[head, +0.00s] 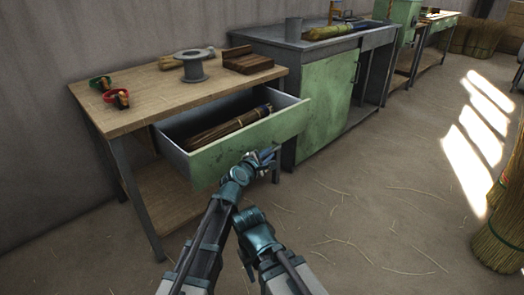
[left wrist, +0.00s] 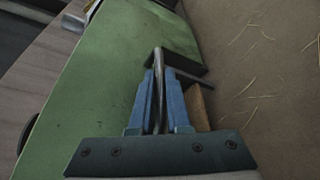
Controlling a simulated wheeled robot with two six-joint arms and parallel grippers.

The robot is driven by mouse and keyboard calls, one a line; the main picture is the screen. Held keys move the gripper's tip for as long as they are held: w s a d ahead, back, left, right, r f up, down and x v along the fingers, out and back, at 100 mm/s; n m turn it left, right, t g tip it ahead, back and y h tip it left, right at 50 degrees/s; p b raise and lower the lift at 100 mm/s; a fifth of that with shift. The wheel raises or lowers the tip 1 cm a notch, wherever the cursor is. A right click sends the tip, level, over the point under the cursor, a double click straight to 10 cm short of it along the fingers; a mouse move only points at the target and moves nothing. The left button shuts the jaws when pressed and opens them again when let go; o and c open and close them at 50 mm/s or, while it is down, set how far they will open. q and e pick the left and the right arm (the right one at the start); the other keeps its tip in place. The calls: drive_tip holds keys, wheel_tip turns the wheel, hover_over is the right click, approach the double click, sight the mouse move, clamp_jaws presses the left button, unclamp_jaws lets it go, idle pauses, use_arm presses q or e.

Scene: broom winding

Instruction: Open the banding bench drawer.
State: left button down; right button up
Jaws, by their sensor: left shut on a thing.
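The banding bench drawer (head: 225,155) has a green front and is pulled well out from under the wooden bench top (head: 150,97). Its inside shows, with a bundle of brown sticks (head: 230,127) lying in it. My left gripper (head: 265,158) is at the drawer's front. In the left wrist view its blue fingers (left wrist: 159,100) are shut on a thin grey metal handle (left wrist: 158,62), in front of the green drawer face (left wrist: 85,90). In the head view the gripper hides the handle. My right gripper cannot be made out.
On the bench top are a grey spool (head: 192,66), brown blocks (head: 246,59) and red and green handled tools (head: 110,91). A green cabinet (head: 327,103) stands close on the right. The floor (head: 385,205) to the right is open, with scattered straw.

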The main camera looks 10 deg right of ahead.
use_arm(q)
drive_tip(key=shift+s+d, duration=0.25)
drive_tip(key=shift+s, duration=0.15)
drive_tip(key=c, duration=0.9)
unclamp_jaws()
drive_tip(key=p+v, duration=0.3)
drive_tip(key=v, duration=1)
drive_tip(key=shift+s+a, duration=0.2)
drive_tip(key=shift+s, duration=0.1)
